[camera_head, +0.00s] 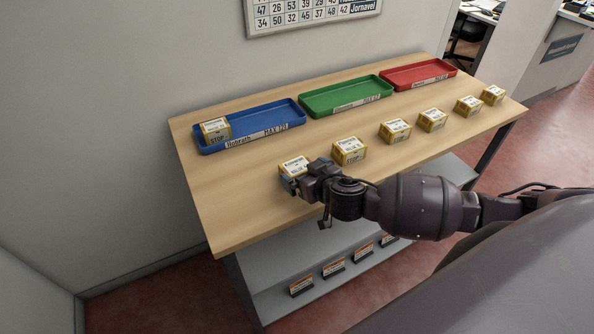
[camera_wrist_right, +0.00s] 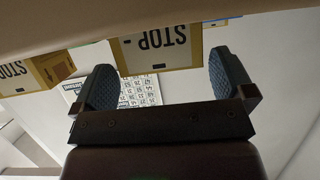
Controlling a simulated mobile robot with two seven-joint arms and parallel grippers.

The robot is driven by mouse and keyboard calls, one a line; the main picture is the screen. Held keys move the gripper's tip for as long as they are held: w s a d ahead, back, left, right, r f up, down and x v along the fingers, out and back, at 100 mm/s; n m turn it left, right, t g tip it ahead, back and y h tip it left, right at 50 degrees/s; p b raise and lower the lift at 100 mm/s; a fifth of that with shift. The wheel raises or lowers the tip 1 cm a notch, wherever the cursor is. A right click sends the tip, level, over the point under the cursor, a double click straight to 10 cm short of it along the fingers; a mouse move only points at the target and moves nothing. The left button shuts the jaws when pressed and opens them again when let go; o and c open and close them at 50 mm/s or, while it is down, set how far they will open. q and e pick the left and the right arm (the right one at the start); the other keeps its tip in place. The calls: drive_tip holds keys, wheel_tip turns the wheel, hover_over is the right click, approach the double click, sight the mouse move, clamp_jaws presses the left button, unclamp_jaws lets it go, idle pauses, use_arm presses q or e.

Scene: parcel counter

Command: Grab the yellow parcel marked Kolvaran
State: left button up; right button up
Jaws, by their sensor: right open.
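Several yellow parcels with white labels stand in a row along the front of the wooden counter. The names on their labels are too small to read, so I cannot tell which is marked Kolvaran. My right gripper (camera_head: 304,184) is at the leftmost parcel of the row (camera_head: 293,167). In the right wrist view that gripper (camera_wrist_right: 165,85) is open, and a parcel with STOP on its label (camera_wrist_right: 160,50) lies ahead, between the two blue fingertips. A gap shows between the parcel and each finger. My left gripper is not in view.
Blue (camera_head: 285,108), green (camera_head: 345,94) and red (camera_head: 420,74) trays line the counter's back. One parcel (camera_head: 215,130) sits in the blue tray's left end. Another parcel (camera_head: 349,150) stands right of my gripper. The counter's front left (camera_head: 235,215) is clear.

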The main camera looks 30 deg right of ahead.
drive_tip(key=shift+x, duration=0.85)
drive_tip(key=c, duration=0.8)
drive_tip(key=shift+r, duration=0.1)
